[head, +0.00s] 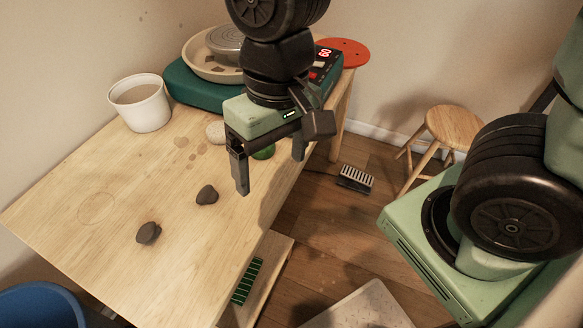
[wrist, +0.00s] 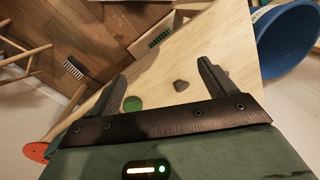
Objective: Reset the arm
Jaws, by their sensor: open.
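My gripper (head: 270,168) hangs above the right part of the wooden table (head: 100,190) in the head view. Its two dark fingers are spread apart with nothing between them. In the wrist view my gripper (wrist: 163,88) also shows open, with the table (wrist: 215,55) below. My arm comes down from the top of the head view. It hides part of the green machine behind it.
Two dark stones (head: 207,195) (head: 148,233), a pale lump (head: 216,132) and a green disc (head: 264,152) lie on the table. A white bucket (head: 143,108) and a green pottery wheel (head: 190,86) stand at the back. A stool (head: 452,128) and brush (head: 356,179) are on the floor.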

